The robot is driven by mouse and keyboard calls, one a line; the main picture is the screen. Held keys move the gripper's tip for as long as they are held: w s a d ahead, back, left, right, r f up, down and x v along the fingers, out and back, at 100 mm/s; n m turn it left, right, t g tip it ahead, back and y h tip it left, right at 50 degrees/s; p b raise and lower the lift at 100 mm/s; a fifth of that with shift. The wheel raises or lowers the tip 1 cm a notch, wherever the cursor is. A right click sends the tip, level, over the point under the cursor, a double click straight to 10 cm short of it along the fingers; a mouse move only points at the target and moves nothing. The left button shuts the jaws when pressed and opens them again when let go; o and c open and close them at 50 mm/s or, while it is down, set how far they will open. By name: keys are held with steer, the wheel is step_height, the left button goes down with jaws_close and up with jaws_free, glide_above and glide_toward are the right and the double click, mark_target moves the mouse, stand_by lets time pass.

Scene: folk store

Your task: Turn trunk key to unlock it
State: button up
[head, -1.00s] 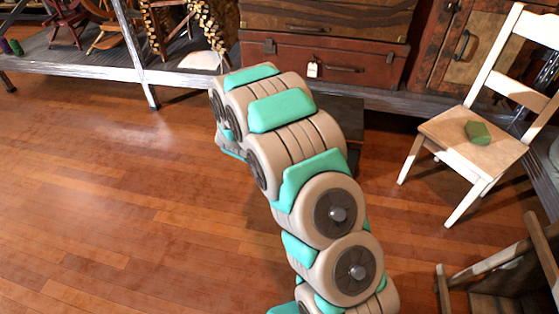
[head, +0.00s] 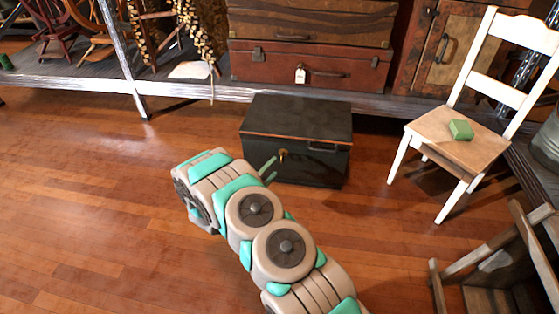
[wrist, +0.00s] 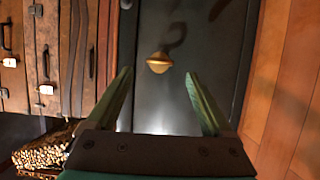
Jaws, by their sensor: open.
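The trunk (head: 310,165) is a dark box with a closed lid and a worn brown lid edge, standing on the wooden floor. A small brass key (head: 283,154) sticks out of its front face. In the wrist view the key (wrist: 159,63) shows as a brass bow against the dark trunk front (wrist: 165,105), with a dark shadow beside it. My gripper (head: 268,170) is in front of the trunk's left front, near the key. In the wrist view my gripper (wrist: 158,82) is open, its two green fingers to either side of the key's line, with nothing between them.
A white chair (head: 455,140) with a green block (head: 461,130) on its seat stands right of the trunk. Stacked suitcases (head: 310,67) sit on a low shelf behind. A wooden frame piece (head: 490,270) is at the lower right. The floor at left is clear.

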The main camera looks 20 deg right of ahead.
mark_target(282, 159)
steer(key=shift+b+x, duration=0.55)
steer(key=shift+x, duration=3.15)
steer(key=shift+c, duration=0.3)
jaws_close()
